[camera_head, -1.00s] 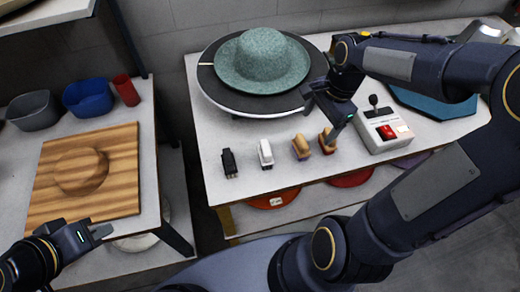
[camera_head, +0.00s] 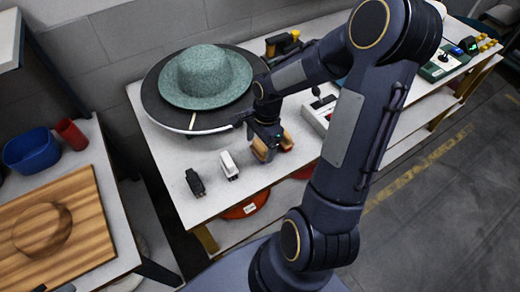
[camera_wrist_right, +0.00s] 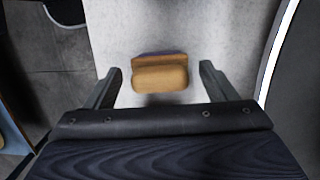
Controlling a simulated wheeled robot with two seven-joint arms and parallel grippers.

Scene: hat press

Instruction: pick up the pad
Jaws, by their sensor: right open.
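A tan wooden-backed pad (camera_head: 261,151) stands on the white table, partly hidden by my right gripper (camera_head: 266,134). In the right wrist view the pad (camera_wrist_right: 160,76) has a rounded tan body and a thin dark purplish edge. It lies between and slightly beyond the fingers of my right gripper (camera_wrist_right: 158,88), which are open with clear gaps on both sides. A similar brown block (camera_head: 286,143) stands just right of it in the head view. My left gripper (camera_head: 62,288) barely shows at the bottom left edge; its fingers are cut off.
Behind is a round dark platform (camera_head: 160,108) with a green hat (camera_head: 207,75). A control box (camera_head: 318,115) stands to the right. The table's front edge is close by.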

